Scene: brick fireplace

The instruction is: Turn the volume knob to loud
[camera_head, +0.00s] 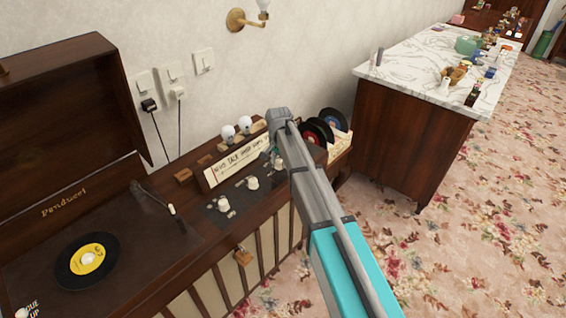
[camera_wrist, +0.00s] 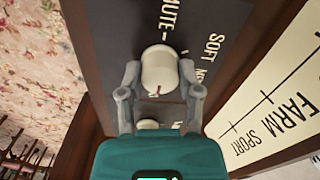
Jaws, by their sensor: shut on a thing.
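The volume knob (camera_wrist: 160,70) is a cream-white round knob on a dark control panel (camera_wrist: 118,25) in the wrist view. "MUTE" and "SOFT" are printed beside it, with another label starting with "N" partly hidden. A small red mark shows on the knob's lower edge, towards my gripper. My gripper (camera_wrist: 159,72) has one finger on each side of the knob and is shut on it. Any "loud" label is not readable.
Another white knob (camera_wrist: 148,124) sits just below, close to my gripper. More knobs (camera_head: 252,183) line the console panel beside a tuning strip (camera_head: 237,165). A record player (camera_head: 88,260) with raised lid is at left. A record crate (camera_head: 340,147) stands behind my arm.

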